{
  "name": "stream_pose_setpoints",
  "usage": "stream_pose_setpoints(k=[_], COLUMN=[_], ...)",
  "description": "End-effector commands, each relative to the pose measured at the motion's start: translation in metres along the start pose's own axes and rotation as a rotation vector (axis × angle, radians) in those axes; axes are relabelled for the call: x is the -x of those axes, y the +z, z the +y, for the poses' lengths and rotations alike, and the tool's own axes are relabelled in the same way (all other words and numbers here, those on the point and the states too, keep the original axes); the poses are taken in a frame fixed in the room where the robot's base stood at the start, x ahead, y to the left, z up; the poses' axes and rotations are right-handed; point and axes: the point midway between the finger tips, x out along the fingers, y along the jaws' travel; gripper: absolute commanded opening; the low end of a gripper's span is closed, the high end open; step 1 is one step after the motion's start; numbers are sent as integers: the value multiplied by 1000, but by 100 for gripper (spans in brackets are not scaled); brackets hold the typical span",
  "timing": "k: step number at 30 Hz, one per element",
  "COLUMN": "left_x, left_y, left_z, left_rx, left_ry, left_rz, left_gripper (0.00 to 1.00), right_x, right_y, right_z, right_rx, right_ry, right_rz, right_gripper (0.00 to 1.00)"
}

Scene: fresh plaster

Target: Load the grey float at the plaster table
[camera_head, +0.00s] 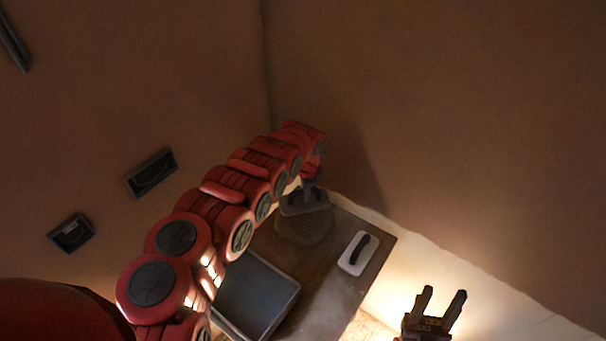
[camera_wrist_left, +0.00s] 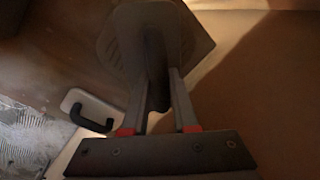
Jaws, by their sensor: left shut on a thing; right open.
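My left gripper (camera_head: 312,188) is shut on the handle of the grey float (camera_head: 304,206) at the table's far corner. The left wrist view shows the two fingers (camera_wrist_left: 157,82) on either side of the dark handle, with the grey float's plate (camera_wrist_left: 192,38) beyond. Right by the float is a round, ridged grey-brown patch (camera_head: 303,232); whether the float touches it I cannot tell. The brown plaster table (camera_head: 326,290) lies below my left arm. My right gripper (camera_head: 437,303) is open and empty, to the right of the table.
A white float with a black handle (camera_head: 346,263) lies on the table's right side, also in the left wrist view (camera_wrist_left: 98,108). A dark tray (camera_head: 257,296) sits at the near left. Walls stand close behind. Two dark wall boxes (camera_head: 151,173) are on the left wall.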

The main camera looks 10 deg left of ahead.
Motion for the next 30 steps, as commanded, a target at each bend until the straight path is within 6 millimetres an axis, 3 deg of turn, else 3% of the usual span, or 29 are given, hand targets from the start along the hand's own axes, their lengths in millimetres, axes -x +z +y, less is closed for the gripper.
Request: stream_pose_setpoints(k=[8,21,30], left_x=[-17,-60,-66], left_y=[-1,-2,-1], left_z=[5,12,14], left_rx=[-60,-58,-57], left_ry=[-5,-8,-6], left_rz=[9,10,9], left_gripper=[0,0,0], right_x=[4,36,39], right_y=[1,6,7], right_z=[0,-2,-2], right_rx=[0,0,0], right_ry=[0,0,0], right_rz=[0,0,0], right_gripper=[50,50,50])
